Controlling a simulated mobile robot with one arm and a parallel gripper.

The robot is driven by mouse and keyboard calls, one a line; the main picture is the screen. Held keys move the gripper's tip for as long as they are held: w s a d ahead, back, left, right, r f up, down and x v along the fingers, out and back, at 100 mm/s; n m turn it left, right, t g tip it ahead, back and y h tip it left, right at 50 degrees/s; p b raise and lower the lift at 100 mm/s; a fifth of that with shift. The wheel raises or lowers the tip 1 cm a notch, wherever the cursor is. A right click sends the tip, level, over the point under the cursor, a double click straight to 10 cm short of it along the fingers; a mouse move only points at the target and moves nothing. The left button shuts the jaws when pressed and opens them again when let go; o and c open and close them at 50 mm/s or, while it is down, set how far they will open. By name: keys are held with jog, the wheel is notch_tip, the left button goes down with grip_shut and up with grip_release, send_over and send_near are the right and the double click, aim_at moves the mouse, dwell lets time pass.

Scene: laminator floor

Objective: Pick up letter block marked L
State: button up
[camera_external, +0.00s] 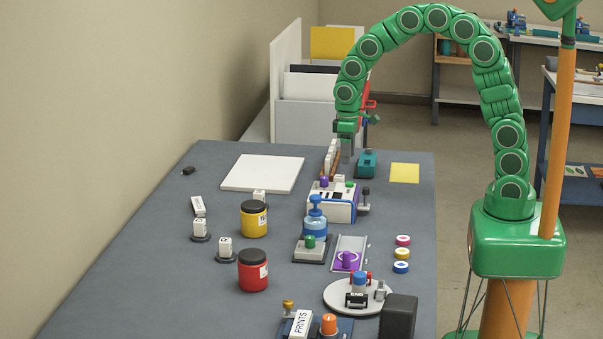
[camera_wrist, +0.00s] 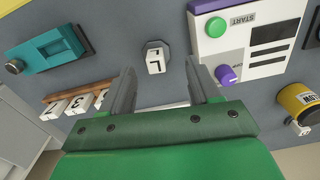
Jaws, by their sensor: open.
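The white letter block marked L (camera_wrist: 155,64) sits on a small dark base on the grey table in the wrist view. It stands between the teal device and the white START machine. My gripper (camera_wrist: 159,68) is open, with one finger to the left of the block and one to the right in the picture. Nothing is held. Whether the fingers are down at the block's height is unclear. In the external view my gripper (camera_external: 346,150) points down at the far part of the table, beside the wooden letter rack. The L cannot be read there.
The wooden rack of letter blocks (camera_wrist: 78,98), teal device (camera_wrist: 48,48) and START machine (camera_wrist: 245,38) surround the block closely. A yellow jar (camera_external: 254,218), red jar (camera_external: 253,270) and loose letter blocks stand nearer. The table's left side is mostly clear.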

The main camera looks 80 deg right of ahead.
aim_at(339, 176)
jog(key=shift+w+d+f, duration=0.75)
jog(key=shift+w+f, duration=0.1)
jog(key=shift+w, duration=0.2)
notch_tip(339, 176, down, 2)
jog(key=shift+f, duration=0.1)
jog(key=shift+w+f, duration=0.15)
jog(key=shift+f, duration=1.3)
jog(key=shift+w+f, duration=0.15)
jog(key=shift+f, duration=1.3)
grip_shut()
